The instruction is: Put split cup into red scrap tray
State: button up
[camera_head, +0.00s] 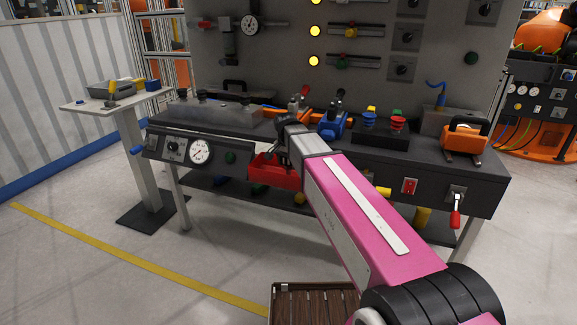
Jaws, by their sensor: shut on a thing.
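The red scrap tray (274,174) hangs at the front of the workbench, left of the middle, partly hidden behind my wrist. My gripper (283,158) is over the tray, pointing down, small and dark in this view. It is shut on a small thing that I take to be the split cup. My gripper and wrist hide most of that thing, so its shape and the split cannot be made out. I cannot tell how far above the tray floor it is held.
A side stand (88,104) is at left. A slatted brown crate (312,305) is below. Floor at left is clear.

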jog(key=shift+f, duration=0.7)
jog(key=shift+f, duration=0.15)
jog(key=o, duration=1)
jog(key=shift+c, duration=0.2)
jog(key=r, duration=0.4)
jog(key=s+r, duration=0.1)
jog(key=r, duration=0.7)
jog(key=shift+s+a+r, duration=0.15)
jog(key=shift+a, duration=0.2)
